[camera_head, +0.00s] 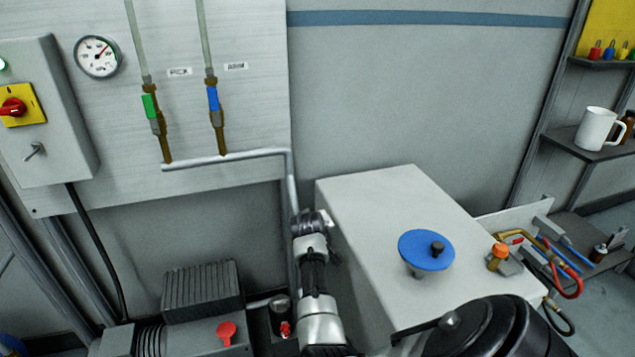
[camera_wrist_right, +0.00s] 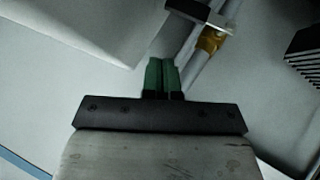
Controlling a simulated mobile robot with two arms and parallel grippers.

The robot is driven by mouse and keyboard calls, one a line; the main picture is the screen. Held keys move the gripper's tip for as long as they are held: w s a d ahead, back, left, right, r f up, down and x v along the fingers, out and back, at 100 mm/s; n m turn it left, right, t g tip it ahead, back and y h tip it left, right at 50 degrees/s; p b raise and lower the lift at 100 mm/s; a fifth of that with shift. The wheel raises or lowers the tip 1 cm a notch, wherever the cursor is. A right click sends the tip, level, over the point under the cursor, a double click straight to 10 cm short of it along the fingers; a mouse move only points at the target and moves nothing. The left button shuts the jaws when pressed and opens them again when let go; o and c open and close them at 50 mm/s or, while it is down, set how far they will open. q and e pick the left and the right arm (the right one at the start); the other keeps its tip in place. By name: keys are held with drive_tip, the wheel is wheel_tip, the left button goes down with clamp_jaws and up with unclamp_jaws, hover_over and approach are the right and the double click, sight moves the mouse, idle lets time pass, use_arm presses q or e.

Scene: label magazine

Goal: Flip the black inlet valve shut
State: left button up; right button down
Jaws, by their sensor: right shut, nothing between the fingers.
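My right gripper (camera_wrist_right: 162,78) shows in the wrist view with its green fingertips together and nothing between them. Just beyond the tips, a pale pipe with a brass fitting (camera_wrist_right: 210,41) runs up the picture. A flat bar with a dark edge (camera_wrist_right: 200,14) lies across it, apart from the fingertips; it may be the black inlet valve's lever, but its colour is unclear. In the head view my right arm covers that stretch of pipe, and the gripper's fingers cannot be made out. My left gripper is not in view.
A white cabinet (camera_head: 375,205) stands right of my right arm, with a blue handwheel (camera_head: 424,248) on top. A finned motor (camera_head: 202,290) stands to the left. Green (camera_head: 149,105) and blue (camera_head: 213,99) valve handles sit on the wall panel above.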

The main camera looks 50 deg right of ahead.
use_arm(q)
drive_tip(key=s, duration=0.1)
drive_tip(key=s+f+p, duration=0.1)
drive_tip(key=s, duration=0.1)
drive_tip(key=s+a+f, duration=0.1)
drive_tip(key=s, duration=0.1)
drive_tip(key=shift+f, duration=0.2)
use_arm(e)
drive_tip(key=d+v, duration=0.1)
drive_tip(key=v, duration=0.6)
drive_tip(key=shift+s+r, duration=0.25)
drive_tip(key=shift+s, duration=0.1)
drive_tip(key=shift+f, duration=0.1)
